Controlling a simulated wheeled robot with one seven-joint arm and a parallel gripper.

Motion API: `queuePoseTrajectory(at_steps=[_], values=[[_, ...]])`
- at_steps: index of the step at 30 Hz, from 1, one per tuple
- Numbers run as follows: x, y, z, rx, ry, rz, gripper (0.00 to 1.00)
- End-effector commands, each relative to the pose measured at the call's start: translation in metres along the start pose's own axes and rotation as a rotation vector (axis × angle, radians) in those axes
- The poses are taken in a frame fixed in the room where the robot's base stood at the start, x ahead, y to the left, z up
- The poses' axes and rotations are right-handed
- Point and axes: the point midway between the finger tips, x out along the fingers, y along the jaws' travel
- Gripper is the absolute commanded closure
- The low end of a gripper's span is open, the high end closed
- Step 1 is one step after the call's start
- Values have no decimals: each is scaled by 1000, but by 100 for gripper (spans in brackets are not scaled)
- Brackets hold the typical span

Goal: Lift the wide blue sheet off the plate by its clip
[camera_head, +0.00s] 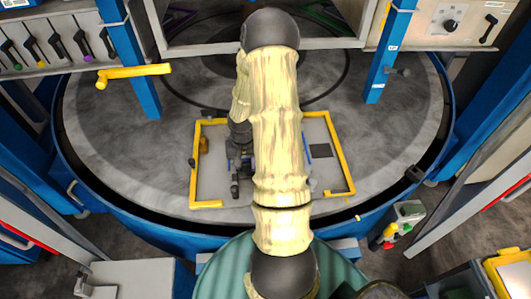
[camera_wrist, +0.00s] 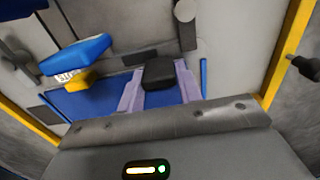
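The blue sheet (camera_wrist: 97,102) lies flat on the grey plate (camera_wrist: 222,50) in the wrist view, partly hidden under my gripper. The black clip (camera_wrist: 159,73) stands at the middle of the sheet. My gripper (camera_wrist: 159,68) has its two lavender fingers apart, one at each side of the clip. Blue shows between the fingers below the clip. I cannot tell whether the fingers touch the clip.
A blue-topped block with a yellow lower part (camera_wrist: 77,58) stands left of the clip. A thin blue strip (camera_wrist: 203,78) lies to the right. A yellow frame (camera_head: 343,160) edges the plate on the round grey table (camera_head: 115,140). A yellow handle (camera_head: 135,73) lies at the back left.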

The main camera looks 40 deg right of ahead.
Motion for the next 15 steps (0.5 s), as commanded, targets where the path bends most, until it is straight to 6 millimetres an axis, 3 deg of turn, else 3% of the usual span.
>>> queuePoseTrajectory(at_steps=[1, 4, 15], values=[[0, 0, 0, 0, 0, 0, 75], [0, 0, 0, 0, 0, 0, 95], [-6, 0, 0, -1, 1, 0, 96]])
